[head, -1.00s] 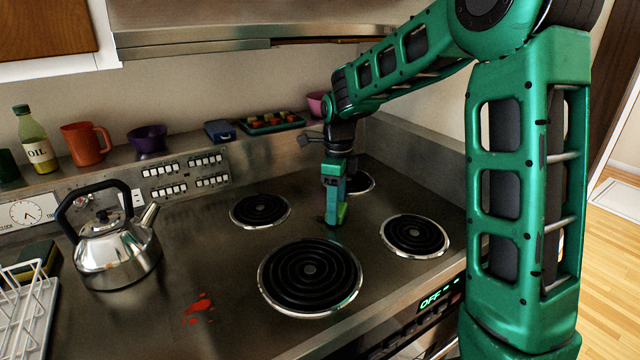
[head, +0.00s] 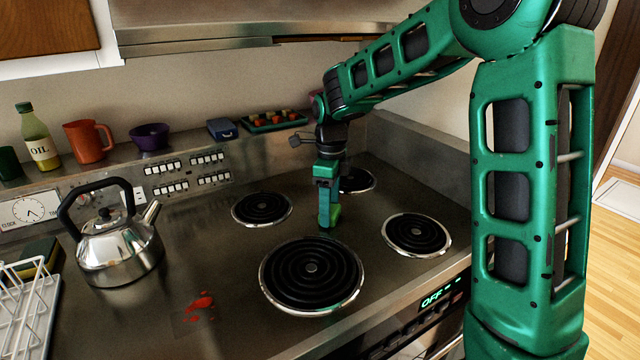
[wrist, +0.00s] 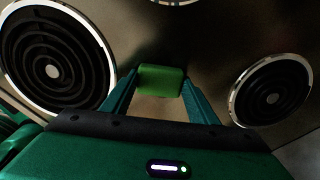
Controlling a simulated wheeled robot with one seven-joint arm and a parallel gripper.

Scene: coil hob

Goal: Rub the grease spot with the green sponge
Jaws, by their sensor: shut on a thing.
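My gripper (head: 328,222) is low over the steel hob, between the coil burners, and shut on the green sponge (head: 335,214). In the wrist view the sponge (wrist: 160,80) sits between the two fingertips, just above or on the hob surface; I cannot tell if it presses on it. The grease spot is not clearly seen; the gripper and sponge hide the patch of hob below them. A dark, shadowy area (wrist: 165,48) lies just beyond the sponge in the wrist view.
A large front burner (head: 312,275), a right burner (head: 416,234) and a rear left burner (head: 262,209) surround the gripper. A red splash (head: 200,305) lies at the front left. A kettle (head: 117,250) stands left. A ledge with a mug (head: 86,142) runs behind.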

